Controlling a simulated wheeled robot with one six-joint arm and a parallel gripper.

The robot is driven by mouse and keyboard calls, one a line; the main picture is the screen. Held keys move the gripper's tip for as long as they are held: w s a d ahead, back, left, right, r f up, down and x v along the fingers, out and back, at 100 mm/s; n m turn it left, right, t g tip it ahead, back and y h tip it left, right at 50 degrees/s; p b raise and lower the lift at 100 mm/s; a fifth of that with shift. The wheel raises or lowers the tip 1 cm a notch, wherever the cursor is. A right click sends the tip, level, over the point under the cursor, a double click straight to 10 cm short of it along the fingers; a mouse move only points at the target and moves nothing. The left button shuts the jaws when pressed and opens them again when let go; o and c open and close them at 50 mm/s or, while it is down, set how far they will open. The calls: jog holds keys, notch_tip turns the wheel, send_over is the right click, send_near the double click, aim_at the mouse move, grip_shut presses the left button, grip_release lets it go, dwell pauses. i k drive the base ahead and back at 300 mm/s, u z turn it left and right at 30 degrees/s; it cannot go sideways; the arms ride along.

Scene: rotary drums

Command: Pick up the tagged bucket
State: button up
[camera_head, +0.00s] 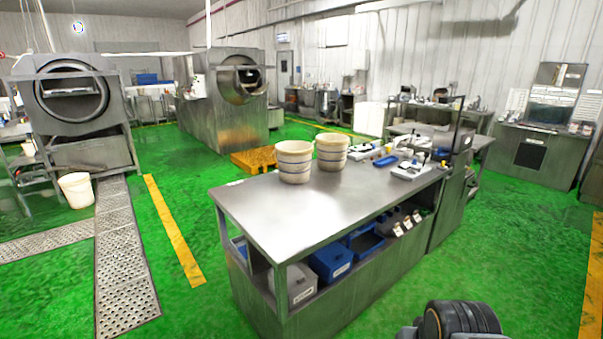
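Two cream buckets with grey-blue bands stand upright, side by side, on the steel table (262,222) in the middle of the view. The left bucket (294,162) is nearer, close to the table's far left part. The right bucket (332,151) is just behind it and to the right. A plain whitish bucket (76,190) stands on the floor at the left. I cannot make out a tag on any of them. My gripper is not in view; only a dark round part of my arm shows at the bottom right, well apart from the buckets.
Small instruments and a blue tray (385,161) lie on the table's right part. Blue bins (330,259) sit on its shelf. Rotary drums (72,92) stand at the back left.

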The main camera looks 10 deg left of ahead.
aim_at(294, 160)
jog(key=z, duration=0.55)
jog(key=i, duration=0.9)
jog(key=z, duration=0.9)
jog(key=i, duration=1.45)
jog(key=u, duration=0.55)
jog(key=i, duration=0.85)
jog(key=u, duration=3.1)
